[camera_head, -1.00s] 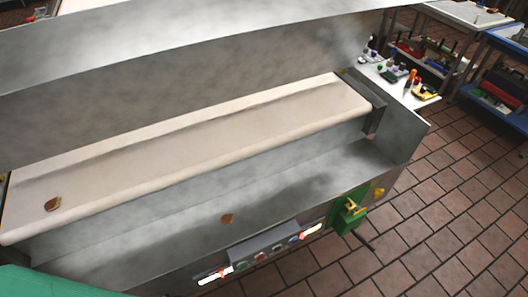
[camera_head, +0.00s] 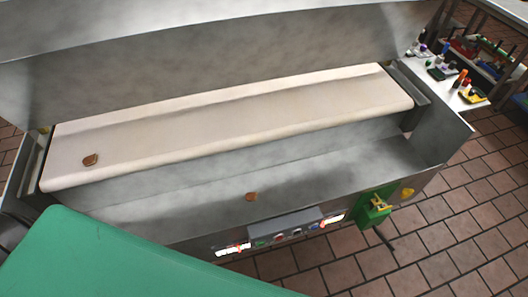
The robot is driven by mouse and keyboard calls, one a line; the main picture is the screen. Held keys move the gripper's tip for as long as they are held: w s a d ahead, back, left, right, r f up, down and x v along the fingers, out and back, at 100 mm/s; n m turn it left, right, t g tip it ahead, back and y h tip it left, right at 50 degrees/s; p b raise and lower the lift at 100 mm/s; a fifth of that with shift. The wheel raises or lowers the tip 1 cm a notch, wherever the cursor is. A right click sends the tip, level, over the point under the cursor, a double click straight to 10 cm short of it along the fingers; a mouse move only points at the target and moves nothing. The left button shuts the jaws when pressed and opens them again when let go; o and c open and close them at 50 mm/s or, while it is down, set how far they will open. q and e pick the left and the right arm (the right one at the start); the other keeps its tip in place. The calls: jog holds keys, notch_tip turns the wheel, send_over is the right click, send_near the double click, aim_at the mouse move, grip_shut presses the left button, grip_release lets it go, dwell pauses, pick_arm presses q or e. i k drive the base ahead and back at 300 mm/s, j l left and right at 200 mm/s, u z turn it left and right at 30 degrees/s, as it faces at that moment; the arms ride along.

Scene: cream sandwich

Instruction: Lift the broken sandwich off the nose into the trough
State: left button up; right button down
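A small brown broken sandwich piece (camera_head: 90,160) lies on the cream conveyor belt (camera_head: 230,115), near the belt's left end and close to its front edge. A second small brown piece (camera_head: 251,197) lies in the grey metal trough (camera_head: 330,180) below and in front of the belt. The belt's rounded front edge, the nose, runs along the trough. Neither of my grippers shows in the view.
A green surface (camera_head: 120,260) fills the lower left corner. A control panel with lit strips and buttons (camera_head: 285,235) sits on the machine's front, with a green box (camera_head: 374,208) to its right. Tiled floor (camera_head: 450,225) is clear at right. A shelf with tools (camera_head: 455,85) stands at upper right.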

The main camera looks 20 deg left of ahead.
aim_at(90, 160)
jog(key=u, duration=2)
